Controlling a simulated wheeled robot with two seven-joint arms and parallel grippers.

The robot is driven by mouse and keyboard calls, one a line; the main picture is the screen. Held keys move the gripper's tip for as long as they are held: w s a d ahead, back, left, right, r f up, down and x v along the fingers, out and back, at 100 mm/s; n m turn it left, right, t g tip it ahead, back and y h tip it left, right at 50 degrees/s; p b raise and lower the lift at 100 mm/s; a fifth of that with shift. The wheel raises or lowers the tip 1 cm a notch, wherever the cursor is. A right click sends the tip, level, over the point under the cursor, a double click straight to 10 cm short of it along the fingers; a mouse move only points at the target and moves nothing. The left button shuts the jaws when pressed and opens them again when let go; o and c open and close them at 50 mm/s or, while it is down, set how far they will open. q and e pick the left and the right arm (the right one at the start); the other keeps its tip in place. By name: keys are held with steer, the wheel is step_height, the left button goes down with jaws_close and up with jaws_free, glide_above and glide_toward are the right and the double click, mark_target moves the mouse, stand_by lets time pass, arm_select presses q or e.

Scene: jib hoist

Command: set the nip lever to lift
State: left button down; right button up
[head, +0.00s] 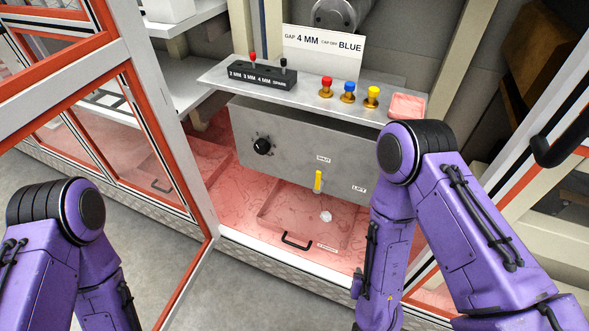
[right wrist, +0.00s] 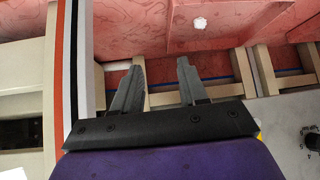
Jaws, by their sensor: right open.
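The nip lever (head: 318,181) is a yellow handle on the lower right part of the grey front panel (head: 290,148). It stands roughly upright, just below a small white label whose text is too small to read surely. A label reading LIFT (head: 359,189) is to its right. My right gripper (right wrist: 157,75) shows in the right wrist view, open with nothing between its fingers. In the head view my right arm hangs to the right of the lever, and its fingers cannot be made out. My left gripper is out of view; only its arm shows at lower left.
A black dial (head: 262,146) is left on the panel. An open orange-edged door (head: 180,140) stands left.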

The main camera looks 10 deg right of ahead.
steer(key=w+a+r+t+h+b, duration=0.1)
steer(key=w+a+t, duration=0.15)
steer(key=w, duration=0.25)
steer(key=w+a+r+t+b, duration=0.1)
steer(key=w+a+t+b, duration=0.15)
steer(key=w, duration=0.25)
steer(key=m+t+h+b, duration=0.2)
steer(key=h+b, duration=0.2)
steer(key=h, duration=0.2)
glide_toward(318, 177)
steer(key=x, duration=1)
steer(key=shift+w+d, duration=0.15)
steer(key=shift+w, duration=0.1)
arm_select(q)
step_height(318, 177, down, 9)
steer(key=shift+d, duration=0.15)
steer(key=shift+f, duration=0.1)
arm_select(e)
jaws_close()
